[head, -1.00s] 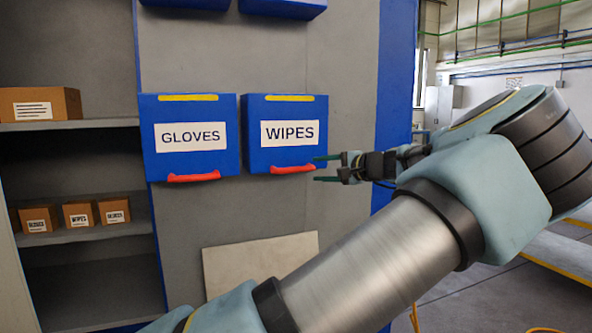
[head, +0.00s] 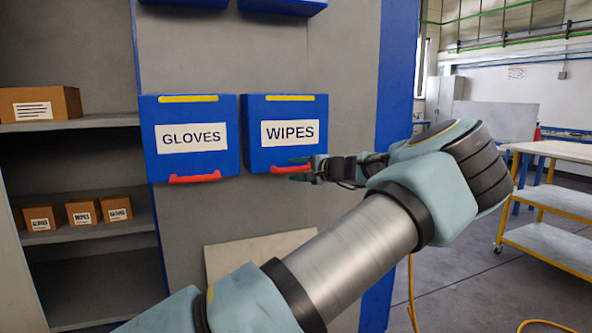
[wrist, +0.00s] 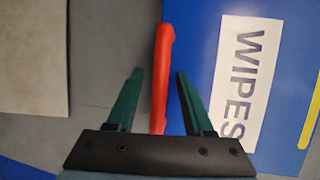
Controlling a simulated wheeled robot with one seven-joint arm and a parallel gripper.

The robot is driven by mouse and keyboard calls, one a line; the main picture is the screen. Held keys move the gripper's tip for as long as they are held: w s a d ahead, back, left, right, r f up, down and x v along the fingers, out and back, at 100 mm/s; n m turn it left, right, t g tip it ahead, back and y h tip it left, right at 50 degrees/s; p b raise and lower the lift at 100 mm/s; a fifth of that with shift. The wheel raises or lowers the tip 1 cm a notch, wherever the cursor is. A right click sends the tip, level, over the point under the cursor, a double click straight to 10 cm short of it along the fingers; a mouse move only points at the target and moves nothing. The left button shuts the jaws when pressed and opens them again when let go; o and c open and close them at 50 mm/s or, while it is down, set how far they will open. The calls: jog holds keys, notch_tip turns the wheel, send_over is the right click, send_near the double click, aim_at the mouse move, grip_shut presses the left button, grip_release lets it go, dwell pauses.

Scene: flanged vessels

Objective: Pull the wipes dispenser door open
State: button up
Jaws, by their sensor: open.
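The wipes dispenser (head: 285,112) is a blue box with a white WIPES label, fixed to the grey panel; its door looks closed. A red handle (head: 283,170) runs along the door's lower edge, its right part overlapped by my gripper. My gripper (head: 300,168) is open at the handle's right part. In the wrist view the red handle (wrist: 162,75) stands between the two green fingers of my gripper (wrist: 155,85), with a gap visible on the left and a narrower one on the right. The WIPES label (wrist: 238,82) shows sideways there, to the right of the fingers.
A blue gloves dispenser (head: 190,110) with its own red handle hangs just left of the wipes dispenser. Shelves with cardboard boxes (head: 40,103) stand at the left. A pale board (head: 228,258) leans below the dispensers. A wheeled table (head: 560,150) stands at the right.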

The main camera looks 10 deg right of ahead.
jog(key=shift+c, duration=0.4)
grip_shut()
dwell(0.9)
